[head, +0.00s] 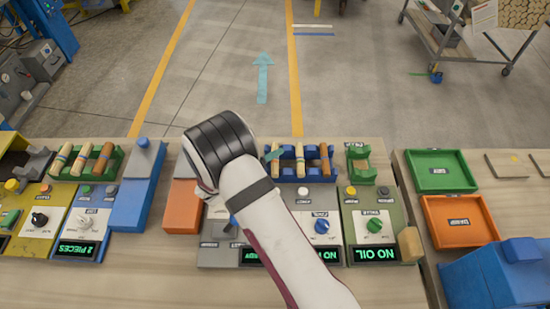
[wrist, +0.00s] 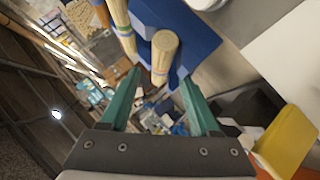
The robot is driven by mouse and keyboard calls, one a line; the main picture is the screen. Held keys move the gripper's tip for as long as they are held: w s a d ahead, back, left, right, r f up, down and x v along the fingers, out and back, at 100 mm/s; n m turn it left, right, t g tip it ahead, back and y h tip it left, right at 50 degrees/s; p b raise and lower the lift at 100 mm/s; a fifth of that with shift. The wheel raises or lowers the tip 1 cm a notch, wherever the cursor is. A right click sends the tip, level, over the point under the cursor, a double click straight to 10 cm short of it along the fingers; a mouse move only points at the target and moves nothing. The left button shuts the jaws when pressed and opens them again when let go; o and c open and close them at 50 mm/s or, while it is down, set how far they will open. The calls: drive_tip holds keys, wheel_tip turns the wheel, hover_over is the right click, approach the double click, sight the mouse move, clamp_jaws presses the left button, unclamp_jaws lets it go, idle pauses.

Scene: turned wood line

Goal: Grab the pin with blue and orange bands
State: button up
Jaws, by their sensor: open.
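The blue rack (head: 288,176) holds several light wooden pins in the head view. One pale pin (head: 300,160) stands out there, with a browner pin (head: 325,160) to its right. My gripper (head: 272,155) is at the rack's left part, mostly hidden by my arm. In the wrist view my gripper (wrist: 160,76) is open, with teal fingers. A pale pin (wrist: 164,50) with thin coloured bands shows between and beyond the fingertips. Another pin (wrist: 119,20) with a bluish band is to its left. I cannot tell the exact band colours, nor whether the fingers touch the pin.
A green rack (head: 118,160) with several pins stands at the left. A small green rack (head: 360,166) stands right of the blue one. Green (head: 440,188) and orange (head: 460,242) trays lie further right. Control panels with knobs line the front of the bench.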

drive_tip(key=shift+w+d+f, duration=0.2)
clamp_jaws()
drive_tip(key=shift+r, duration=0.15)
